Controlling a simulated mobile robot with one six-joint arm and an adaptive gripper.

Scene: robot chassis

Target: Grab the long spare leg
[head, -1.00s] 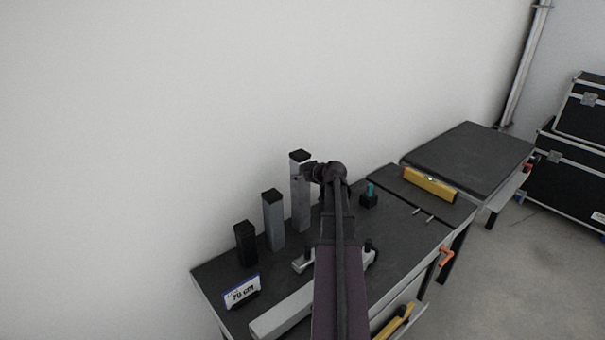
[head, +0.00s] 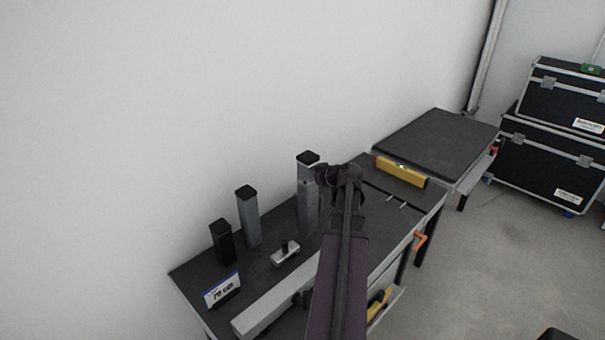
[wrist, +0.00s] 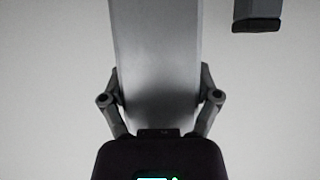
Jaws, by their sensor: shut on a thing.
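The long spare leg (head: 308,205) is a tall grey square post with a black cap, standing about upright in the head view. My gripper (head: 322,176) is at its upper part, on its right side. In the wrist view the grey leg (wrist: 157,60) fills the middle between the two fingers of my gripper (wrist: 160,100), which is shut on it. The arm hides part of the table by the leg, and I cannot tell whether its foot touches the tabletop. A medium grey leg (head: 248,218) and a short black leg (head: 222,242) stand to the left.
A label stand (head: 222,292), a small grey fixture (head: 285,253) and a long pale bar (head: 272,308) are on the dark table (head: 200,272). A yellow level (head: 400,171) lies to the right. The white wall (head: 150,120) is close behind the legs. Black cases (head: 545,160) stand far right.

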